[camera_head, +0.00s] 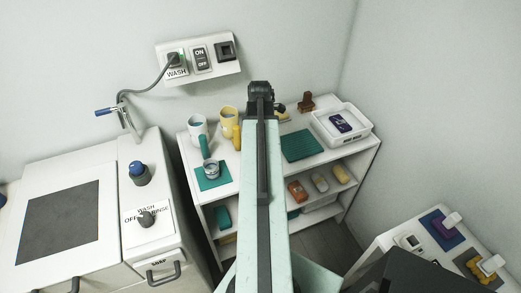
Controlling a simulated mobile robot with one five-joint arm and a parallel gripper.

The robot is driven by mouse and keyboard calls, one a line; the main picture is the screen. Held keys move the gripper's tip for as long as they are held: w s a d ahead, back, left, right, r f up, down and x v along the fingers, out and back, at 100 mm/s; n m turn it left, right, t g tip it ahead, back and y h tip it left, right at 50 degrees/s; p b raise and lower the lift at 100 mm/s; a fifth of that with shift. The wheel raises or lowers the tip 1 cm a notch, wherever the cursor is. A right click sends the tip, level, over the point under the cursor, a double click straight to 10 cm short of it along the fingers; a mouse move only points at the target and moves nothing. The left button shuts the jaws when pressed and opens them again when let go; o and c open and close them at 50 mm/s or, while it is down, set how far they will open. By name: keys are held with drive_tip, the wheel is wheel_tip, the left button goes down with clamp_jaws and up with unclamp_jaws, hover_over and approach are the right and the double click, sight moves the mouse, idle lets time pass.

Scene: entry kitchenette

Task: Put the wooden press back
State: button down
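A small brown object that looks like the wooden press (306,102) stands upright on the top of the white shelf unit (356,153), near the back edge by the wall. It is left of and behind a white tray (322,128). The dark end of my arm, with my gripper (260,90), is at the upper middle, left of the brown object and apart from it in the picture. My fingers cannot be made out, so I cannot tell whether they are open or hold anything. My pale green arm hides the middle of the shelf unit.
A washing counter (70,230) stands left; a low white table (390,240) stands right.

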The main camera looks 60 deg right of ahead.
drive_tip(key=shift+f, duration=0.9)
drive_tip(key=shift+r, duration=0.25)
drive_tip(key=c, duration=1)
unclamp_jaws()
drive_tip(key=shift+f, duration=0.1)
drive_tip(key=shift+f, duration=0.1)
drive_tip(key=r+p, duration=0.7)
drive_tip(key=r, duration=0.1)
drive_tip(key=shift+s+d+p, duration=0.1)
drive_tip(key=shift+d+p, duration=0.1)
drive_tip(key=shift+p, duration=0.2)
drive_tip(key=shift+f, duration=0.1)
